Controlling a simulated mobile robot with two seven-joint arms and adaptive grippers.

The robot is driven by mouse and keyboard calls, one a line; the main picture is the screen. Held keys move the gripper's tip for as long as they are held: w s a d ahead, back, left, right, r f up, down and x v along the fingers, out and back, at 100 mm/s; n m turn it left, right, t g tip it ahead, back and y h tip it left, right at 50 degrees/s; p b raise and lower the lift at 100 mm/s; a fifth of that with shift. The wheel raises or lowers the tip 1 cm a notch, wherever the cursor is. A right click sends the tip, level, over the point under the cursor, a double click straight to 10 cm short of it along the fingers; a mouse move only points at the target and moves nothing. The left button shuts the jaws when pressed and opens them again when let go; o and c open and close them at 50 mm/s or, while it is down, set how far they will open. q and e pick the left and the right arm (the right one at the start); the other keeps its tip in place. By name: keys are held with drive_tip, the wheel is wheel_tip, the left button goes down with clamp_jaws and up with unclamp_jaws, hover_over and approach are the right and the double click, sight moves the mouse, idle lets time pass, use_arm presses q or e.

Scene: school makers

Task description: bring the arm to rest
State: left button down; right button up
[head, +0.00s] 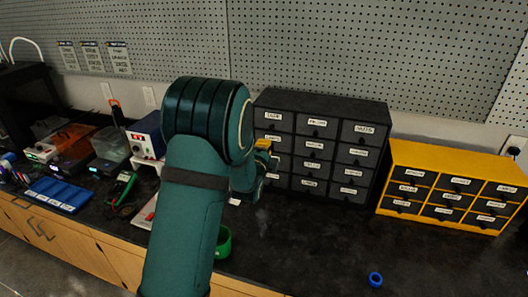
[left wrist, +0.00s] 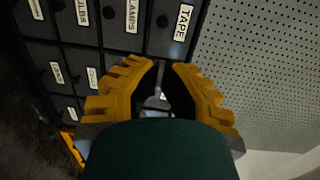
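My left arm rises from the lower left of the head view and bends toward the dark drawer cabinet (head: 325,100). Most of my left gripper is hidden behind the arm; a bit of its yellow finger (head: 263,145) shows in front of the cabinet's left column. In the left wrist view the two yellow fingers of my left gripper (left wrist: 166,68) stand a little apart, with nothing clearly held between them. Behind them is the cabinet front with its TAPE drawer (left wrist: 178,38); I cannot tell whether the fingers touch it. My right gripper is in neither view.
A yellow drawer cabinet (head: 398,153) stands to the right. A green ring (head: 223,243) is partly behind my arm, and a blue ring (head: 375,279) lies near the front. A blue tray (head: 58,194) and tools crowd the left bench. The bench's right front is mostly clear.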

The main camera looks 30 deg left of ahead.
use_arm(q)
drive_tip(key=shift+s+d, duration=0.1)
drive_tip(key=shift+s, duration=0.4)
drive_tip(key=shift+f, duration=0.1)
drive_tip(key=s+d+f+n+g+h, duration=0.2)
drive_tip(key=s+d+f+n+g, duration=0.1)
drive_tip(key=f, duration=0.6)
drive_tip(key=s+d+f+n+g+h+b, duration=0.1)
drive_tip(key=s+d+f+n+g+h, duration=0.1)
drive_tip(key=s+d+f, duration=0.5)
drive_tip(key=s+d+f+n+g+h, duration=0.2)
drive_tip(key=s+d+f+n+g, duration=0.3)
drive_tip(key=d+f, duration=0.3)
drive_tip(key=shift+s+f+n+b, duration=0.2)
drive_tip(key=shift+f+n, duration=0.2)
drive_tip(key=shift+f, duration=0.55)
drive_tip(key=shift+s+f+n+b, duration=0.2)
drive_tip(key=shift+f+n, duration=0.2)
drive_tip(key=shift+f, duration=0.55)
drive_tip(key=s+d+f+n+g+h, duration=0.1)
drive_tip(key=s+d+f+n+g, duration=0.1)
drive_tip(key=s+d, duration=0.2)
drive_tip(key=s+d+f+n+g+h, duration=0.1)
drive_tip(key=s+d+n+g+h, duration=0.1)
drive_tip(key=s+d, duration=0.3)
drive_tip(key=shift+s+f+n+g+b, duration=0.35)
drive_tip(key=shift+s+n, duration=0.15)
drive_tip(key=shift+s, duration=0.75)
drive_tip(key=shift+a, duration=0.2)
